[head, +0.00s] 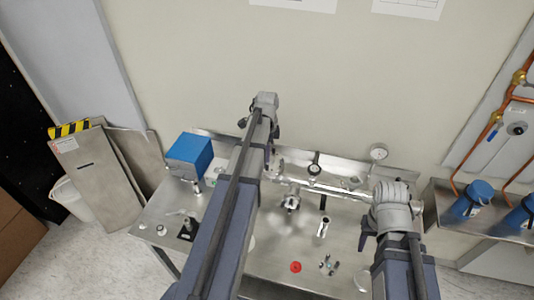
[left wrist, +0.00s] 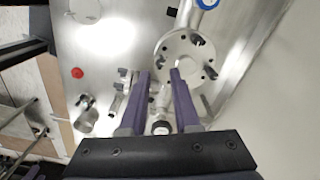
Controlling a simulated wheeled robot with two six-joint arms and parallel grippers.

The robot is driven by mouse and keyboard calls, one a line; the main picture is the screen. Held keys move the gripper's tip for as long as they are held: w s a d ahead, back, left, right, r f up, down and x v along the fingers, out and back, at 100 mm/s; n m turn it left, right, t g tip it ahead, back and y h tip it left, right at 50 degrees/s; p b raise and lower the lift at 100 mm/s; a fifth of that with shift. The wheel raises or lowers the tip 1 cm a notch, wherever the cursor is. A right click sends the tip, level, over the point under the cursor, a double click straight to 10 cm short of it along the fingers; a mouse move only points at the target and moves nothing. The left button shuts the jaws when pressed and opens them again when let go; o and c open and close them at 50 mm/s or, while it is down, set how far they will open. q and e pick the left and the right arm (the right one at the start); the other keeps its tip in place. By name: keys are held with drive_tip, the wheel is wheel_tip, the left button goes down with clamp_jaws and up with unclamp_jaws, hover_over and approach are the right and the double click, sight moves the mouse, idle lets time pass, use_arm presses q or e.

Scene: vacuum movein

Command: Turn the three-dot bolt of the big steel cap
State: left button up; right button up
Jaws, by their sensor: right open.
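A round steel flange cap (left wrist: 180,55) with several dark bolts or clamps around its rim shows in the left wrist view. Dot marks on the bolts are too small to read. My left gripper (left wrist: 160,72) is open. Its two purple fingers are apart, with the right fingertip over the cap's lower left part and nothing visibly held. Contact cannot be told. In the head view my left arm reaches to the back of the steel bench and hides what is under it; I cannot make out the cap there. My right gripper (head: 391,232) is open above the bench's right side.
The steel bench (head: 268,252) carries a red button (head: 296,267), small metal fittings (head: 328,265), a horizontal pipe (head: 322,188) and gauges (head: 379,152). A blue box (head: 189,155) stands at the back left. Copper pipes and blue-capped parts (head: 473,199) are at right.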

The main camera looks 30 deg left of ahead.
use_arm(q)
wheel_tip(320, 180, up, 3)
drive_tip(key=shift+f+p, duration=0.1)
drive_tip(key=shift+p, duration=0.75)
use_arm(e)
wheel_tip(320, 180, up, 3)
drive_tip(key=shift+f, duration=0.15)
